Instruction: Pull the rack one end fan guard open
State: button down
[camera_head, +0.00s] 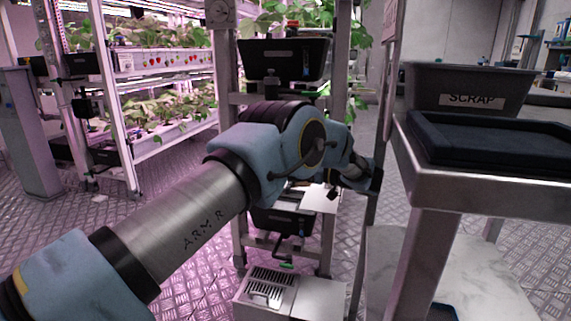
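My arm reaches from the lower left to the middle, and its wrist is in front of a metal rack frame. My gripper (335,192) is small and dark at the arm's far end, partly hidden by the wrist; I cannot tell whether it is open or shut. A white panel or box (322,203) shows just below it, and contact between them cannot be told. No fan guard can be made out clearly; the arm covers the rack's middle.
A grey SCRAP bin (466,90) and a dark tray (490,139) stand on a metal cart (487,190) at right. A slotted box (266,288) is on the floor by the rack. Black bins (284,58) hang on the rack.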

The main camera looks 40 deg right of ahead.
jog(key=shift+y, duration=0.3)
jog(key=c, duration=0.7)
grip_release()
jog(key=shift+s+d, duration=0.1)
jog(key=shift+s, duration=0.05)
jog(key=p+v, duration=0.1)
jog(key=v, duration=0.9)
jog(key=shift+s+d+r, duration=0.1)
jog(key=shift+s+r, duration=0.05)
jog(key=shift+s, duration=0.15)
